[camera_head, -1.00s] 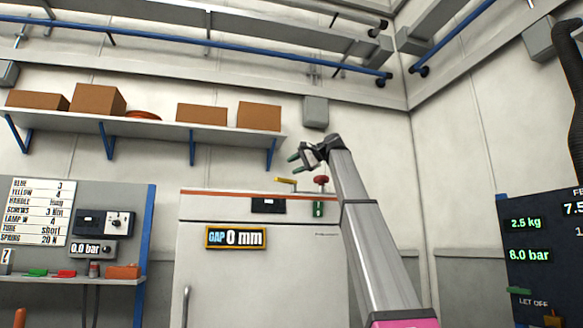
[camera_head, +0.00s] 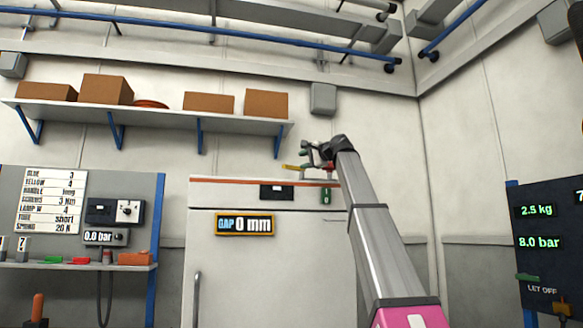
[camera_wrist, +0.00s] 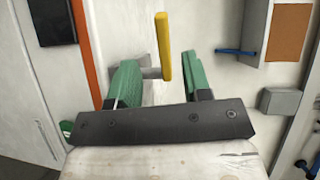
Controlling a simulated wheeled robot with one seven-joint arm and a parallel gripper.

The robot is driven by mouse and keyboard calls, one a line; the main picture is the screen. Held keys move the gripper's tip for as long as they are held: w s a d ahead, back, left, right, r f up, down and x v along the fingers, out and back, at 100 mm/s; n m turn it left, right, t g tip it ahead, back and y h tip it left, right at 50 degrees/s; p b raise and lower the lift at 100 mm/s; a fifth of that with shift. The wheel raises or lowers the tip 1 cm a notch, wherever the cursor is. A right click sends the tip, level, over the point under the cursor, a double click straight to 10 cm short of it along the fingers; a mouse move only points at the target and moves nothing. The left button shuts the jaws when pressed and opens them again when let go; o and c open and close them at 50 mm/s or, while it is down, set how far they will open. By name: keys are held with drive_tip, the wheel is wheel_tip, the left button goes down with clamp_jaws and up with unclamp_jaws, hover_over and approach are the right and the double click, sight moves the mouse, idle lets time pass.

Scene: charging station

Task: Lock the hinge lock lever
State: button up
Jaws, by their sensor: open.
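A yellow lever (camera_head: 291,167), which I take to be the hinge lock lever, stands out near the top of the white cabinet (camera_head: 270,255). In the wrist view the yellow lever (camera_wrist: 163,48) runs up from a grey stub, just beyond and between the tips of my green fingers. My gripper (camera_head: 307,155) is open and empty at the cabinet's top right, close to the lever; its fingers also show apart in the wrist view (camera_wrist: 160,80). I cannot tell whether a finger touches the lever.
A red knob (camera_head: 328,167) sits right beside my gripper, above a green tag (camera_head: 326,195). A display reading "GAP 0 mm" (camera_head: 245,224) is on the cabinet front. A shelf with boxes (camera_head: 150,118) hangs behind. A grey wall box (camera_head: 323,98) is above my gripper.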

sight(291, 167)
drive_tip(key=w+a+t, duration=0.1)
drive_tip(key=w+a, duration=0.1)
drive_tip(key=w, duration=0.1)
drive_tip(key=w+a+m, duration=0.1)
drive_tip(key=w+a, duration=0.1)
drive_tip(key=w, duration=0.1)
drive_tip(key=w+a+f+m+t+h, duration=0.1)
drive_tip(key=w+a, duration=0.1)
drive_tip(key=w, duration=0.1)
drive_tip(key=shift+t, duration=0.3)
clamp_jaws()
